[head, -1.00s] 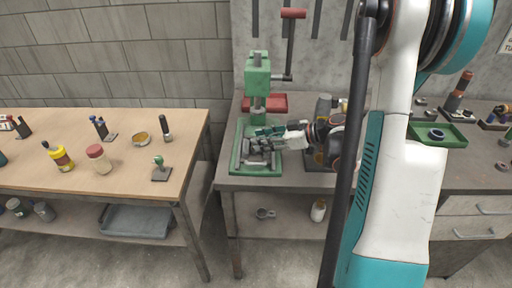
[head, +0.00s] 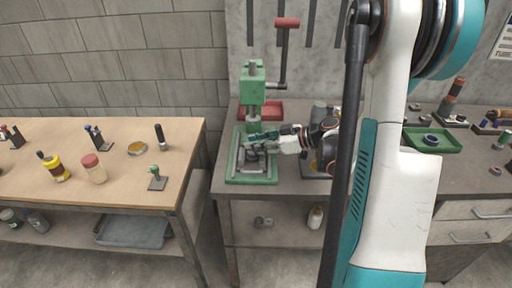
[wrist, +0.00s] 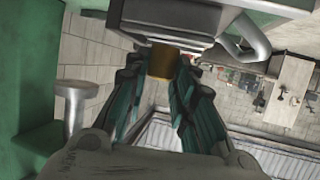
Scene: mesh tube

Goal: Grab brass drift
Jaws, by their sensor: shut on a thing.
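The brass drift (wrist: 163,63) shows in the wrist view as a short, dull gold cylinder between my fingertips. My gripper (wrist: 161,75) is shut on it, with a teal finger on each side. In the head view my gripper (head: 262,138) is at the green press, over its base and close to the ram. The drift cannot be made out there. In the wrist view its far end meets or passes in front of a grey metal part of the press; I cannot tell if they touch.
The green arbor press (head: 253,90) has a red-handled lever (head: 285,45) and a framed base (head: 250,178). A red tray (head: 268,108) lies behind it, a green tray (head: 433,140) to the right. The wooden table (head: 60,130) at left holds bottles and small tools.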

